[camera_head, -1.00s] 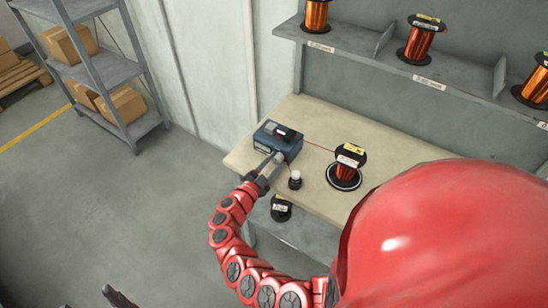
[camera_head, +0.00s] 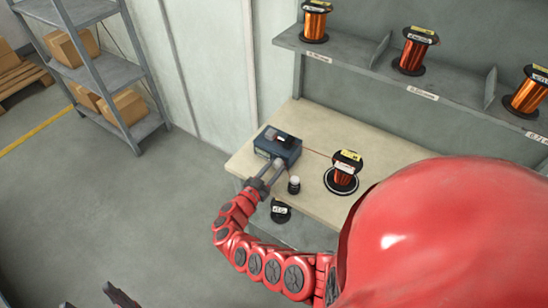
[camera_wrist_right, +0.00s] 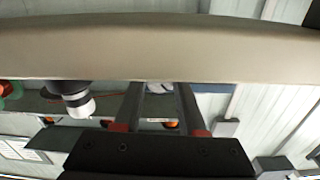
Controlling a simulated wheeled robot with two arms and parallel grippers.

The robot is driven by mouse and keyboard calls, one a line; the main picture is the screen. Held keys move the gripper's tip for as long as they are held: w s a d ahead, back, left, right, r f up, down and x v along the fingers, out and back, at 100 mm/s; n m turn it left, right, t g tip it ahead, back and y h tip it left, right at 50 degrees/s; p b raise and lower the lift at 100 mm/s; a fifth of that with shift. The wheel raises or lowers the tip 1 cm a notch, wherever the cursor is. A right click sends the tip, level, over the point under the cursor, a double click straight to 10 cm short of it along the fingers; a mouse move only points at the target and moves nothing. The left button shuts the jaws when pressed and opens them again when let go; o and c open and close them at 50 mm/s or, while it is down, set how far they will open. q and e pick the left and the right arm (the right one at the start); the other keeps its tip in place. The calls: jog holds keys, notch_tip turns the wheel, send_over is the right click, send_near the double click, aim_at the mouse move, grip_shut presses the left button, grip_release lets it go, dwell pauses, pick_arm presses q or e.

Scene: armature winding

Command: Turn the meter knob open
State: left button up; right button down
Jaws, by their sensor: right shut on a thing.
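The blue meter box (camera_head: 280,146) sits on the beige worktable near its left corner, with a dark top. My right gripper (camera_head: 271,167) reaches the meter's front face and is shut on the meter knob, which its fingers mostly hide in the head view. The right wrist view shows the two fingers (camera_wrist_right: 159,108) with a small pale piece (camera_wrist_right: 158,88) between their tips. The knob's angle cannot be made out. My left gripper (camera_head: 95,298) shows only as dark fingers, spread apart, at the bottom left edge, far from the table.
A small white-capped black container (camera_head: 294,185) stands just right of my right gripper. A copper wire spool (camera_head: 345,172) stands on the worktable (camera_head: 305,128). Several spools line the wall shelf (camera_head: 375,67).

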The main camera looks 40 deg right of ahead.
jog(key=shift+f, duration=0.1)
jog(key=shift+c, duration=2.4)
grip_release()
jog(key=b+v, duration=0.3)
jog(key=v, duration=1.4)
jog(key=shift+a, duration=0.2)
jog(key=shift+s+d, duration=0.1)
jog(key=shift+s, duration=0.05)
